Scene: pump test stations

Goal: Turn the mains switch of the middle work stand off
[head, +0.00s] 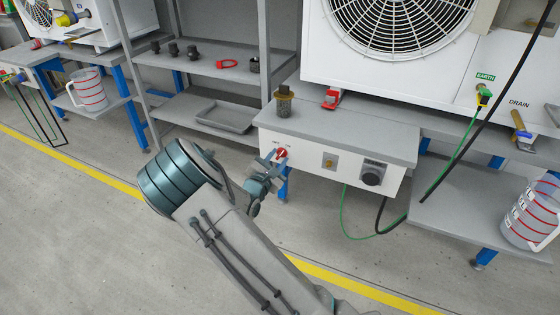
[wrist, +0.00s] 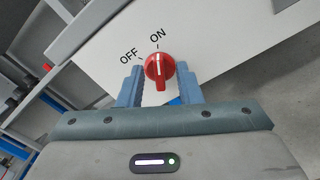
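The mains switch (head: 282,154) is a red rotary knob on the white front panel (head: 310,157) of the middle work stand. In the wrist view the red knob (wrist: 159,68) has a white pointer line aimed up at ON; OFF is printed to its upper left. My gripper (head: 268,166) is in front of the panel at the switch. Whether the fingertips touch the panel is unclear.
A black round socket (head: 373,174) with cables is right of the switch. A shelf (head: 215,65) with small parts stands to the left. A measuring jug (head: 531,213) stands at right.

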